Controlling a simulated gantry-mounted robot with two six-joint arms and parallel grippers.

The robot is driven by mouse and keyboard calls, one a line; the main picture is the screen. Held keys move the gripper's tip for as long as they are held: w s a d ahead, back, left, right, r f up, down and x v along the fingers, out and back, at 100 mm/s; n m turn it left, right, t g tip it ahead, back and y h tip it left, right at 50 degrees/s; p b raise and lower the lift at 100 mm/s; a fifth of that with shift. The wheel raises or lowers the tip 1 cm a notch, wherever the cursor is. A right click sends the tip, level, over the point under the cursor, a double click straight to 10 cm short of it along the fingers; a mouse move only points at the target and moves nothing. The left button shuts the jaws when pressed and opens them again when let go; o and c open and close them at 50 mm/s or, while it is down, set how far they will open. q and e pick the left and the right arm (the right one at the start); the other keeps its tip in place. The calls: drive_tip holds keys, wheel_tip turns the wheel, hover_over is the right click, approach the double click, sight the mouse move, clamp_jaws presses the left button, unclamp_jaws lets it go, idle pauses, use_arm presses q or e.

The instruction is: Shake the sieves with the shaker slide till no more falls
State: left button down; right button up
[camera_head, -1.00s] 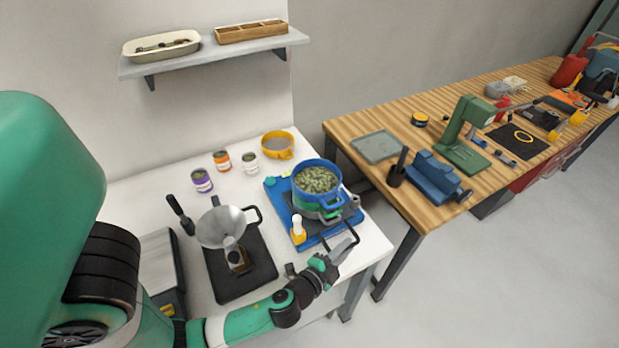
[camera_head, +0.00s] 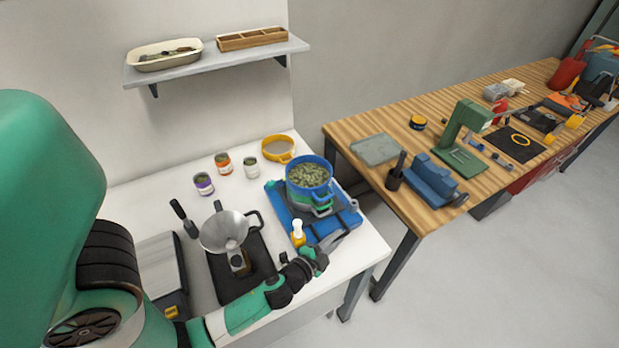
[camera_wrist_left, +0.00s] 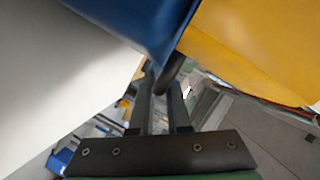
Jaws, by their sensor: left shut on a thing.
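A blue sieve (camera_head: 309,172) full of green granular pieces sits on top of a stack, with green and grey parts below it. The stack stands on the blue shaker base (camera_head: 276,206) with its dark slide. My left gripper (camera_head: 326,246) is shut on the slide's dark handle at the front right of the base. In the left wrist view the fingers close around the dark handle (camera_wrist_left: 175,70), beside a blue edge (camera_wrist_left: 130,22) and a yellow block (camera_wrist_left: 258,45). My right gripper is not in view.
A yellow sieve (camera_head: 278,149) and several small labelled jars stand behind. A wooden workbench (camera_head: 350,128) with tools is to the right.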

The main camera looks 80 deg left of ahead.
use_arm(q)
drive_tip(key=shift+w+d+f+b, duration=0.15)
drive_tip(key=shift+d+b, duration=0.25)
drive_tip(key=shift+b, duration=0.1)
drive_tip(key=d+b, duration=0.2)
drive_tip(key=shift+w+d, duration=0.5)
drive_tip(key=shift+d, duration=0.25)
